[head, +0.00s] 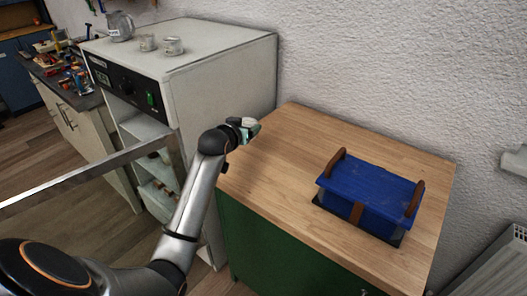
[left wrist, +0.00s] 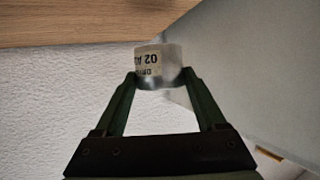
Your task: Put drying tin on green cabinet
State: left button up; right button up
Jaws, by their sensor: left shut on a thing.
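The drying tin (left wrist: 158,66) is a small pale metallic tin with a printed label, which appears upside down in the left wrist view. My left gripper (left wrist: 158,80) is shut on it, one finger at each side. In the head view my left gripper (head: 250,129) is at the left back edge of the wooden top (head: 290,135) of the green cabinet (head: 275,250). I cannot clearly make out the tin there, nor whether it touches the top. My right gripper is not in view.
A blue box (head: 368,188) with brown handles stands on the right part of the wooden top. The white oven-like cabinet (head: 225,80) stands to the left, carrying a metal jug (head: 119,26) and two small tins (head: 172,46). The wooden top is clear left of the box.

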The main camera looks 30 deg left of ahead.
pick_arm(q)
jog(key=d+f, duration=0.1)
jog(key=w+d+f, duration=0.1)
jog(key=f, duration=0.1)
jog(key=w+d+f, duration=0.1)
jog(key=d+f, duration=0.1)
jog(key=shift+w+f, duration=0.15)
jog(key=shift+w, duration=0.1)
jog(key=shift+w+d+f, duration=0.1)
jog(key=shift+f, duration=0.85)
jog(key=shift+w+d+f, duration=0.1)
jog(key=shift+f, duration=0.8)
jog(key=shift+f, duration=0.15)
jog(key=o, duration=1.4)
jog(key=v, duration=1.2)
jog(key=shift+p, duration=0.35)
